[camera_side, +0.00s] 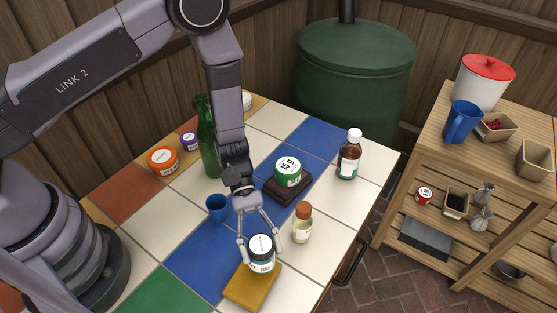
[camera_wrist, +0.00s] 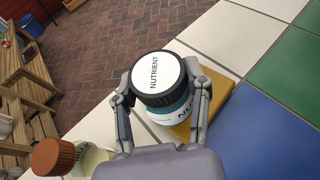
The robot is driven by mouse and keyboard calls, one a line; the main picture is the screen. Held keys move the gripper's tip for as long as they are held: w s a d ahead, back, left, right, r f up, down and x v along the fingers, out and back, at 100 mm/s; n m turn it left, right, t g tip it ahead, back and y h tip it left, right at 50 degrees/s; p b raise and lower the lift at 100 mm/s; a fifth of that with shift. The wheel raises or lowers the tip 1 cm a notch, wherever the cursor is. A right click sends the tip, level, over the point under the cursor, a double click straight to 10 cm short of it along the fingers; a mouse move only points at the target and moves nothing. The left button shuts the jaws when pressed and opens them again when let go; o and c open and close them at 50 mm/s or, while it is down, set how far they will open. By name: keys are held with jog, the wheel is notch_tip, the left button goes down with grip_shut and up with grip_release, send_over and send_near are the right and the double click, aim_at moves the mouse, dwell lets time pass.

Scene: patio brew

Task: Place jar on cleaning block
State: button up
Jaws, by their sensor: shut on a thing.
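The jar (camera_side: 262,253) has a white lid top marked NUTRIENT, a dark rim and a teal and white body. It also shows in the wrist view (camera_wrist: 158,78). My gripper (camera_side: 260,250) is shut on it, with one finger on each side. The cleaning block (camera_side: 251,287) is a flat yellow-brown slab near the table's front edge. The jar is upright over the block's far part; whether its base touches the block I cannot tell. Part of the block shows beside and behind the jar in the wrist view (camera_wrist: 215,97).
A blue cup (camera_side: 217,207) is to the left. A green-lidded jar (camera_side: 288,170) sits on a dark stand behind. A brown bottle (camera_side: 349,155) and green bottle (camera_side: 208,140) stand farther back. The table's right edge is near.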

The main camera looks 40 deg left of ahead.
jog(key=shift+f, duration=0.9)
jog(key=shift+f, duration=0.15)
jog(key=o, duration=1.2)
jog(key=shift+o, duration=0.2)
